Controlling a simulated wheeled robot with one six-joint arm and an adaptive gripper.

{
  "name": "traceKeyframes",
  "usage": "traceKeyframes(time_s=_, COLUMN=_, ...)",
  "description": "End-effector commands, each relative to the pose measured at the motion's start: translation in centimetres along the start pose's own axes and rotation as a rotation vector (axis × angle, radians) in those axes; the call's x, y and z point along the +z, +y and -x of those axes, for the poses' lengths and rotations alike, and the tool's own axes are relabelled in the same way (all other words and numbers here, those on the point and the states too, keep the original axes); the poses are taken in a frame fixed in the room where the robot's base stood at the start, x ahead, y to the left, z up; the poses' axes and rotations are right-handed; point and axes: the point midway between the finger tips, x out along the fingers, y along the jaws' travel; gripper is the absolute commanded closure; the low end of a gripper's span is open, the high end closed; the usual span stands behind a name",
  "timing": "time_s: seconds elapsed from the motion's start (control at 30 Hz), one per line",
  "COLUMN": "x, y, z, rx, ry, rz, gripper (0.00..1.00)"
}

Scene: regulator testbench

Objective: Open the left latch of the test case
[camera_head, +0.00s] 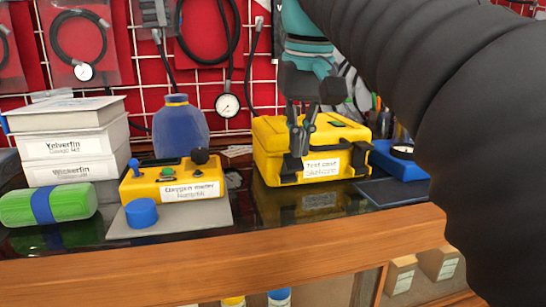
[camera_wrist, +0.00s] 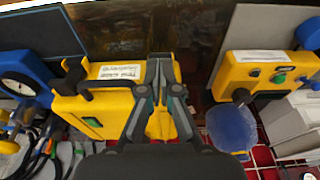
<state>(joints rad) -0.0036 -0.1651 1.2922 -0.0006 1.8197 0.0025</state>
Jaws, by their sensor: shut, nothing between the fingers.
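The yellow test case (camera_head: 272,137) stands closed on the dark glossy bench top, with a white label and black fittings on its front. The left latch (camera_head: 290,168) is a dark piece at the front left, just below my gripper's fingertips. My gripper (camera_head: 299,150) is shut and empty, pointing down over the case's front left part. In the wrist view, the case (camera_wrist: 92,112) appears turned around, and my gripper (camera_wrist: 160,62) lies across the latch side. The fingers hide most of the left latch there, so I cannot tell whether they touch it.
A yellow oxygen meter (camera_head: 172,184) and a blue bottle (camera_head: 180,127) stand left of the case. A blue gauge device (camera_head: 392,160) sits close to its right. White boxes (camera_head: 72,145) and a green roll (camera_head: 45,206) are farther left. The wooden bench edge (camera_head: 220,259) runs in front.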

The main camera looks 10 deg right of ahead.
Motion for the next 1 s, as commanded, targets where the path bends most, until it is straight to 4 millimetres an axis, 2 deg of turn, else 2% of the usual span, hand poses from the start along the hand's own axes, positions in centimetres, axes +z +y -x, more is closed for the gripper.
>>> traceKeyframes(time_s=0.03, x=0.0, y=0.0, z=0.8, rx=0.000, ry=0.002, rz=0.000, gripper=1.00)
traceKeyframes(time_s=0.2, x=0.0, y=0.0, z=2.2, rx=0.000, ry=0.005, rz=0.000, gripper=1.00)
traceKeyframes(time_s=0.6, x=-0.5, y=0.0, z=4.5, rx=0.000, ry=0.007, rz=-0.001, gripper=1.00)
traceKeyframes(time_s=1.0, x=-0.5, y=0.1, z=4.8, rx=0.000, ry=0.005, rz=-0.001, gripper=1.00)
